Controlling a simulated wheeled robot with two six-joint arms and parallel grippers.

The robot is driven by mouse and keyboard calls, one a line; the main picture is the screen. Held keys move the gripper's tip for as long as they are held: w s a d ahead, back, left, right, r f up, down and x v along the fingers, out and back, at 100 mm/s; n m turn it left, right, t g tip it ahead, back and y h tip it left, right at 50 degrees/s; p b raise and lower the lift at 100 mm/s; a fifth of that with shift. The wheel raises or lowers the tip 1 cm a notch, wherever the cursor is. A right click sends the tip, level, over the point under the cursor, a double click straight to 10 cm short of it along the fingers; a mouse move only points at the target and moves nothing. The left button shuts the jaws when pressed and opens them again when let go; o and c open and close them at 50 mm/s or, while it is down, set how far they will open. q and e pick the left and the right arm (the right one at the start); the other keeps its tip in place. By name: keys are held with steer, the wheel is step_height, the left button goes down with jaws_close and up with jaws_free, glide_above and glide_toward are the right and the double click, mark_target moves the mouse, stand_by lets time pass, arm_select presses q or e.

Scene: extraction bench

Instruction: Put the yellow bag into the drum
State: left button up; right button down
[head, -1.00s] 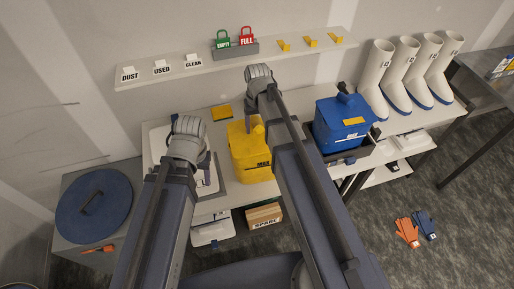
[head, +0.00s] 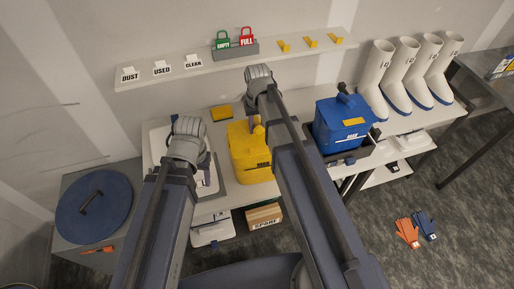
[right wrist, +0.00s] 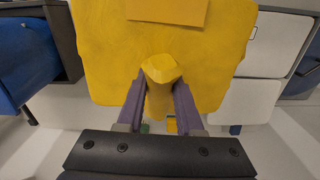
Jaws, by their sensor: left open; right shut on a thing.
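The yellow bag (head: 246,162) stands upright on the bench, partly behind my right arm. In the right wrist view, the yellow bag (right wrist: 110,60) fills the upper middle, and its narrow neck is between the fingers. My right gripper (right wrist: 160,92) is shut on that neck; in the head view my right gripper (head: 251,120) is over the bag's top. My left gripper (head: 186,145) is open, left of the bag, above a white tray; its fingertips are mostly hidden. A round blue lid (head: 78,212) with a dark handle is at the far left, apparently the drum's top.
A blue bag (head: 338,128) sits in a dark tray right of my right arm. White boots (head: 410,75) stand at the bench's right end. A shelf (head: 150,78) with signs and red and green tags runs behind. Gloves (head: 412,230) lie on the floor.

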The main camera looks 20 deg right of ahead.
mark_target(257, 124)
steer(key=shift+r, duration=0.1)
stand_by(0.6)
steer(key=shift+r+p, duration=1.4)
steer(key=shift+p, duration=0.15)
steer(key=shift+s, duration=0.1)
